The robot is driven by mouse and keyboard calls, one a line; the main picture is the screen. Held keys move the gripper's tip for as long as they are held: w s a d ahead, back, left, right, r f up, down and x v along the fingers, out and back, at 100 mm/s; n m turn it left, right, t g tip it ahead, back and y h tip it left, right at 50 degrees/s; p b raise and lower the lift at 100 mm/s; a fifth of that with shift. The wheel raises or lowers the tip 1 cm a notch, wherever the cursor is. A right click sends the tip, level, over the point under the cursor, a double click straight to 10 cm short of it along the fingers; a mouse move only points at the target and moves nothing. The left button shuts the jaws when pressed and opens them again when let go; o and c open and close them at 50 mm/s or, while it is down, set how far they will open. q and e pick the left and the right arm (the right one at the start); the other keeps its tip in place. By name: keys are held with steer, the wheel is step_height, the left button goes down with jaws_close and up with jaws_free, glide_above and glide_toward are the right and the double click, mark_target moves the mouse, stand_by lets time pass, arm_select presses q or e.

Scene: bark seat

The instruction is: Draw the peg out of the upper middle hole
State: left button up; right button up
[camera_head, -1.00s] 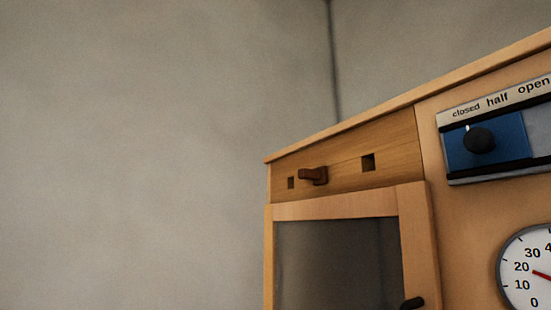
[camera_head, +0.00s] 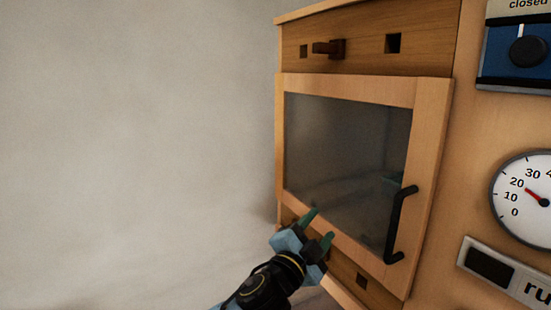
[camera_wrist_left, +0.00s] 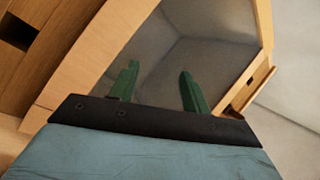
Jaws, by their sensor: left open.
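The dark brown peg (camera_head: 328,48) sticks out of the upper middle hole, in the wooden strip (camera_head: 365,35) above the glass door. An empty square hole (camera_head: 303,51) is to its left and another empty square hole (camera_head: 393,43) is to its right. My left gripper (camera_head: 319,226) is open and empty, low in front of the door's bottom edge, well below the peg. In the left wrist view its two green fingers (camera_wrist_left: 158,88) stand apart before the dark glass. The peg does not show clearly there. My right gripper is not in view.
The glass door (camera_head: 345,165) has a light wooden frame and a black handle (camera_head: 399,225) on its right. A lower strip has a square hole (camera_head: 361,282). A blue slider panel (camera_head: 522,55) and a dial (camera_head: 533,195) are on the right. Left of the cabinet is open, before a plain wall.

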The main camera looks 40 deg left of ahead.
mark_target(315, 47)
arm_select(q)
steer(key=s+d+r+m+g+h, duration=0.1)
steer(key=d+r+m+g+h, duration=0.15)
steer(key=r+m+h, duration=0.9)
steer(key=s+d+r+m+g+h, duration=0.1)
steer(key=d+r+m+h, duration=0.3)
steer(key=r+m+h, duration=0.75)
steer(key=a+r+m+y+p, duration=0.1)
steer(key=a+r+m+y, duration=0.6)
steer(key=a+r+y, duration=0.7)
steer(key=shift+y, duration=0.3)
steer(key=p+x, duration=0.1)
steer(key=x, duration=0.1)
steer(key=p+x, duration=0.1)
steer(key=x, duration=0.2)
steer(key=a+f+p+x, duration=0.1)
steer(key=p+x, duration=0.1)
steer(key=shift+w, duration=0.55)
steer(key=shift+p+x, duration=0.45)
steer(key=shift+x, duration=0.65)
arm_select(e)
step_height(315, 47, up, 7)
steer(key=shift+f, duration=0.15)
